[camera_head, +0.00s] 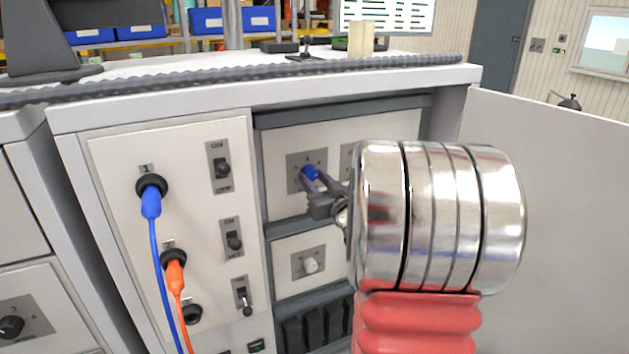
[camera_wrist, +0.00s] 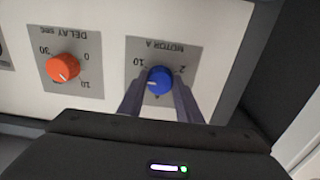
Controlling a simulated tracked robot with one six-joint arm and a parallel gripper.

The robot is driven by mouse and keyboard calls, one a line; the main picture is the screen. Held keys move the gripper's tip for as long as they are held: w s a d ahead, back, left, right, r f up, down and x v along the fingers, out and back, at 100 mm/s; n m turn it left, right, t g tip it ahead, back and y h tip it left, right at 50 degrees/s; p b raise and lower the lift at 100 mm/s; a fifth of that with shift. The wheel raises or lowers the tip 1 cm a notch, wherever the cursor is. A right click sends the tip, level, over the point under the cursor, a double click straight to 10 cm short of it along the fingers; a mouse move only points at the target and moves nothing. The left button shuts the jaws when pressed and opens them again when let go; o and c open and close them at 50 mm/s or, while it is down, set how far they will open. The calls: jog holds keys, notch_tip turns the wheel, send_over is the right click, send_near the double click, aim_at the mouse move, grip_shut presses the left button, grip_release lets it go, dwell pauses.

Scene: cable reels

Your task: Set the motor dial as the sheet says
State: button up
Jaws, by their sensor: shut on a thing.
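The blue motor dial (camera_wrist: 159,80) sits on a grey plate marked MOTOR A, which appears upside down in the wrist view. The numbers 2 and 10 show beside it. My gripper (camera_wrist: 160,98) is shut on the dial, one finger on each side. In the head view the blue dial (camera_head: 309,173) shows in the cabinet's open bay, with my gripper (camera_head: 315,182) at it. The sheet (camera_head: 388,16) is a white page with dark and green lines at the top. Its text is too small to read.
An orange DELAY dial (camera_wrist: 63,68) is beside the motor dial. A white knob (camera_head: 311,265) is below it. Switches (camera_head: 233,240) and plugged blue (camera_head: 152,200) and orange cables (camera_head: 175,280) are on the left panel. An open door (camera_head: 560,180) stands at right.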

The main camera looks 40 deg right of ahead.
jog(key=o, duration=1)
jog(key=shift+o, duration=0.2)
jog(key=v, duration=1.4)
jog(key=shift+w, duration=0.15)
